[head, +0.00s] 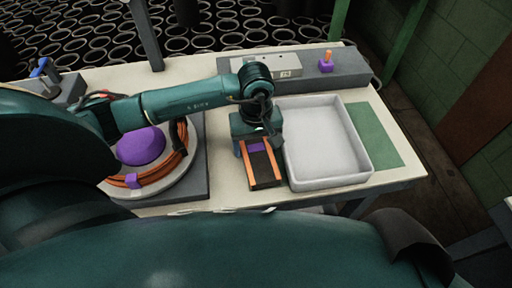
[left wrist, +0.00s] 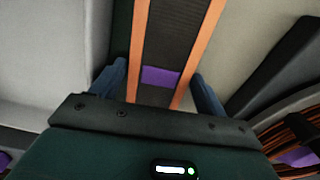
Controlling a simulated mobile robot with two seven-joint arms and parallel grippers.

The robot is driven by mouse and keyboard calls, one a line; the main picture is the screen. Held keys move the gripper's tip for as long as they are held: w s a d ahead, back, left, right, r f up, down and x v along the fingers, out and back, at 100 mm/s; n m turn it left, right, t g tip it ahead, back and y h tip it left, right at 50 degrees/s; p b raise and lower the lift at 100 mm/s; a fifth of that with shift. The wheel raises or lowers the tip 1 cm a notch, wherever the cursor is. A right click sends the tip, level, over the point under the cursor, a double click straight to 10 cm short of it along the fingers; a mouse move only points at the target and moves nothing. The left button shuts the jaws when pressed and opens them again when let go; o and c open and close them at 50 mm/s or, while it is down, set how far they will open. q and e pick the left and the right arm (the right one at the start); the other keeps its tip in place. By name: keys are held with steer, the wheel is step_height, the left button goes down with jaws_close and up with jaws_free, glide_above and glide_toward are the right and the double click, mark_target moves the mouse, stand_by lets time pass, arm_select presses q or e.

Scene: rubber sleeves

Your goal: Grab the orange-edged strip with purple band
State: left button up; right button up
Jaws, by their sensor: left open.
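The strip (head: 265,170) is dark with orange edges and a purple band across it. It lies on the table between the round reel and the white tray. My left gripper (head: 258,146) is over its far part, at the purple band (head: 256,147). In the left wrist view the strip (left wrist: 181,35) runs between the open fingers of my left gripper (left wrist: 158,72), with the purple band (left wrist: 160,77) between them. A gap shows on each side, and nothing is held. My right gripper is not in view.
A white tray (head: 365,172) stands close on the right, with a green mat (head: 372,135) beyond. On the left, a round reel holds orange cable (head: 176,165) and a purple dome (head: 141,146). A grey ledge (head: 345,68) with a box lies behind.

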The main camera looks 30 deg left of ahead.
arm_select(q)
steer(key=shift+c, duration=0.5)
steer(key=c, duration=0.7)
steer(key=shift+o, duration=0.2)
